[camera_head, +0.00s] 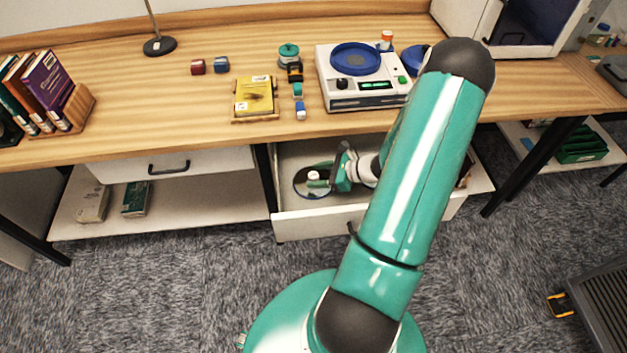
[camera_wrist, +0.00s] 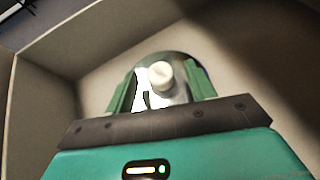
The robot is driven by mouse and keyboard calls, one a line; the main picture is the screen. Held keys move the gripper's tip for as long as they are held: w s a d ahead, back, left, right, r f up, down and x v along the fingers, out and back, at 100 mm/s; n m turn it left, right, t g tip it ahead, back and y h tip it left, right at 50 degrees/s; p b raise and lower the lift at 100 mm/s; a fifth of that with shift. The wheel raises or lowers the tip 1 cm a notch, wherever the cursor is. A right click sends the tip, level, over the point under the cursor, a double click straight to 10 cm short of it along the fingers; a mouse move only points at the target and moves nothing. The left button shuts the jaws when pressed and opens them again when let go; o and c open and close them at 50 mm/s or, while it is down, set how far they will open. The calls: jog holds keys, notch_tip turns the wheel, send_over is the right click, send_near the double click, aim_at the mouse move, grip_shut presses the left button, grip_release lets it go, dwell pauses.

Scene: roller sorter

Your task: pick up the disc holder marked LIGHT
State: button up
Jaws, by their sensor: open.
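A round disc holder (camera_head: 304,190) with a dark rim, a shiny face and a white knob lies inside the open drawer under the desk. In the wrist view the white knob of the disc holder (camera_wrist: 160,73) sits between the two green fingers. No LIGHT marking can be read on it. My gripper (camera_head: 322,183) is open and reaches into the drawer from the right. In the wrist view my gripper (camera_wrist: 160,88) has one finger on each side of the knob, with a gap visible. Part of the disc is hidden by my gripper.
The open drawer (camera_head: 330,222) has walls close around my gripper, and the desk top (camera_head: 200,110) overhangs it. On the desk stand a white device (camera_head: 345,99) with a blue dish, a yellow book (camera_head: 255,97) and small blocks. A closed drawer (camera_head: 215,163) is at left.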

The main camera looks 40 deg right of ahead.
jog(key=shift+x, duration=1.05)
jog(key=c, duration=1.1)
jog(key=shift+o, duration=0.2)
